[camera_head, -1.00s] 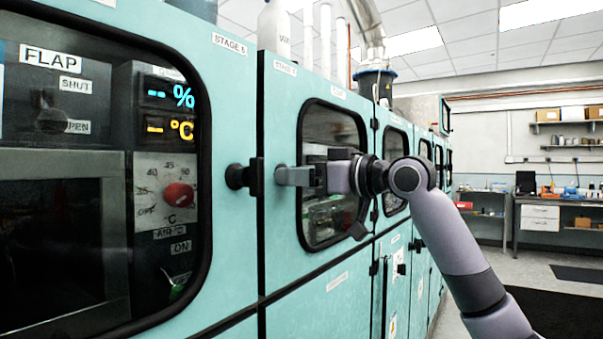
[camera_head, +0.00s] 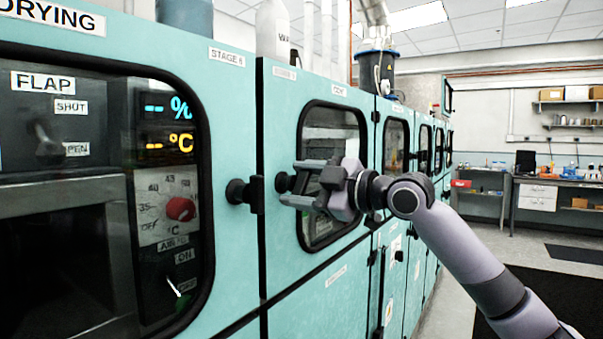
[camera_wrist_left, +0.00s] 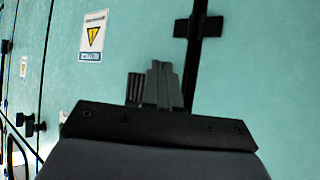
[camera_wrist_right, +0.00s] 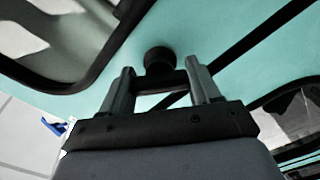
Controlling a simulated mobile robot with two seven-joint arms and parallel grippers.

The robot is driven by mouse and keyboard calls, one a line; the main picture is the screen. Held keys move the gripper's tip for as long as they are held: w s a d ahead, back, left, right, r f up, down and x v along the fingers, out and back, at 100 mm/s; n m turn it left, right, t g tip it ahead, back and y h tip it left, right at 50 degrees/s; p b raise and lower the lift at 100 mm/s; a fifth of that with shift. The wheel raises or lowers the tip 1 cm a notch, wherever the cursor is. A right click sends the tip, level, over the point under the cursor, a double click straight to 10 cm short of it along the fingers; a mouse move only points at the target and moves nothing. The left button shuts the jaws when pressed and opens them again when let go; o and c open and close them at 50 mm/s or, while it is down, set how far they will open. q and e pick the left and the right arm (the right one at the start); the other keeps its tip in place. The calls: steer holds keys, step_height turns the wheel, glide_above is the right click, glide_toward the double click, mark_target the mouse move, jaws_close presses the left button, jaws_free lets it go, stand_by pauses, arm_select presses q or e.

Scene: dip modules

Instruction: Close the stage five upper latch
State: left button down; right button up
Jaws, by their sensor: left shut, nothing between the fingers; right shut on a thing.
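Two dark latch parts sit at the seam beside the small-windowed door: a left knob with a short upright bar (camera_head: 257,194), and a round knob (camera_head: 283,182) on the door's left edge. My right gripper (camera_head: 297,184) is at the right-hand knob, its two fingers above and below. In the right wrist view the fingers stand apart with a dark latch bar (camera_wrist_right: 165,83) between them, below the round knob (camera_wrist_right: 158,60). My left gripper (camera_wrist_left: 150,88) is shut and empty in front of a teal panel; it is not in the head view.
A drying cabinet with a flap lever (camera_head: 48,148) and red dial (camera_head: 180,209) is on the left. More windowed teal doors run to the right. A warning label (camera_wrist_left: 93,36) and a black hinge or latch (camera_wrist_left: 198,27) are near my left gripper. Floor at right is open.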

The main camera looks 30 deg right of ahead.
steer(key=n+p, duration=0.2)
steer(key=n, duration=0.1)
steer(key=shift+r+n, duration=0.15)
steer(key=shift+n, duration=0.25)
steer(key=shift+n+p, duration=0.85)
steer(key=shift+n, duration=0.85)
steer(key=o, duration=1.1)
steer(key=shift+c, duration=0.2)
steer(key=shift+s+d+f, duration=0.1)
steer(key=shift+f, duration=0.1)
steer(key=b+v, duration=0.3)
steer(key=v, duration=0.2)
steer(key=shift+s+d+f, duration=0.1)
steer(key=shift+s+f, duration=0.05)
steer(key=shift+s, duration=0.1)
steer(key=shift+s+d+b, duration=0.2)
steer(key=shift+s+b, duration=0.1)
steer(key=shift+s, duration=0.35)
